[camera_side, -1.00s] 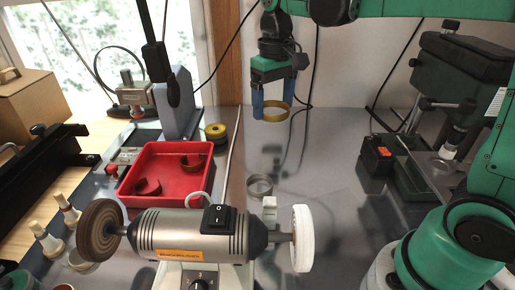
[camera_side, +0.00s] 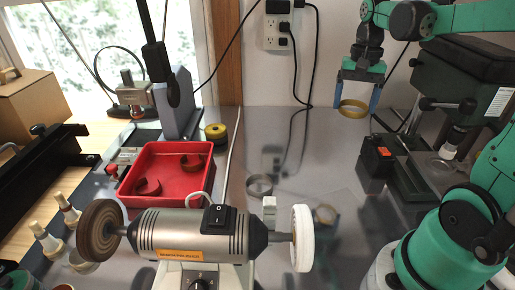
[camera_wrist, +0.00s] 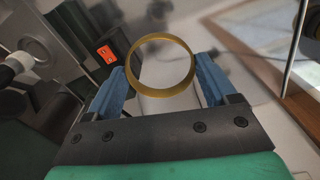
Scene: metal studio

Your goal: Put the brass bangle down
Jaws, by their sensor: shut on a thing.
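The brass bangle (camera_side: 353,113) is a thin gold-coloured ring. It hangs in the air between the tips of my gripper (camera_side: 357,100), above the grey metal bench (camera_side: 300,180) at the right back. My gripper's two blue fingers are shut on it from opposite sides. In the wrist view the bangle (camera_wrist: 165,91) shows as a whole open ring between the blue fingertips of my gripper (camera_wrist: 162,80). Bench surface lies well below it.
A red tray (camera_side: 165,195) with cuffs stands left. A grey ring (camera_side: 259,192) lies mid-bench. A buffing machine (camera_side: 185,232) stands in front. A black box with an orange switch (camera_side: 384,152) stands right. A faint tan ring shape shows on the bench; I cannot tell whether it is a reflection.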

